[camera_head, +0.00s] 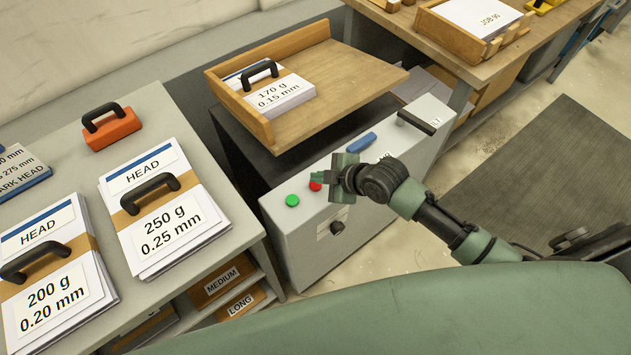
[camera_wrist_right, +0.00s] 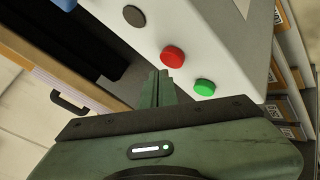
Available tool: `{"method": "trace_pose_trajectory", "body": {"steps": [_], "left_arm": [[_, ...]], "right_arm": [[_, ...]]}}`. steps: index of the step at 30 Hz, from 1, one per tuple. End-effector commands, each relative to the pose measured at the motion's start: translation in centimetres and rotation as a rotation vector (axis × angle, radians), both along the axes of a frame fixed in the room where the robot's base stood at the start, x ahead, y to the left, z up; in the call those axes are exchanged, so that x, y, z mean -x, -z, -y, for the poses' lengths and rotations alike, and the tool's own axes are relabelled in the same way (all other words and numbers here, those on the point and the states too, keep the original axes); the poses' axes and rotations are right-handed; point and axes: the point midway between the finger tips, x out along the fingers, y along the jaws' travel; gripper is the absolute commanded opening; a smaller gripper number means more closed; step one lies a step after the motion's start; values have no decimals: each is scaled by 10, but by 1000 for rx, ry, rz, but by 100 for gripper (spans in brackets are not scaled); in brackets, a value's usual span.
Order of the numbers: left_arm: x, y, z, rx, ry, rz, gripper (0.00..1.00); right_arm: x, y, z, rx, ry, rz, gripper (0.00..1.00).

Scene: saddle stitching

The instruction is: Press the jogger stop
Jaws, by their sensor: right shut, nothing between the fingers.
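The jogger is a light grey cabinet (camera_head: 365,225) with a wooden tray (camera_head: 345,85) on top. Its round red stop button (camera_head: 315,186) sits on the cabinet's top edge beside a green button (camera_head: 292,200). The red button (camera_wrist_right: 173,57) and green button (camera_wrist_right: 205,87) show clearly in the right wrist view. My right gripper (camera_head: 319,177) is shut and empty, with its fingertips close to the red button and partly covering it in the head view. In the wrist view the fingertips (camera_wrist_right: 158,76) appear just beside the red button; I cannot tell whether they touch. My left gripper is not in view.
A paper stack labelled 170 g (camera_head: 281,94) lies in the tray. A blue part (camera_head: 361,142) and a black handle (camera_head: 416,122) are on the cabinet. The left table holds paper stacks (camera_head: 172,228) and an orange handled block (camera_head: 112,130). A dark mat (camera_head: 540,170) covers floor at right.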

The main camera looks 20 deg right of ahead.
Motion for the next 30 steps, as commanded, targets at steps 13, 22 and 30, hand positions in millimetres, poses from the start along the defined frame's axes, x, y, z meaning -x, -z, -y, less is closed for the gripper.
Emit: {"method": "trace_pose_trajectory", "body": {"steps": [13,22,30], "left_arm": [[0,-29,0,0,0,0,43],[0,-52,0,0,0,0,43],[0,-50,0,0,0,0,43]], "right_arm": [[0,-29,0,0,-1,2,0],[0,-52,0,-1,0,1,0],[0,-50,0,-1,0,1,0]]}}
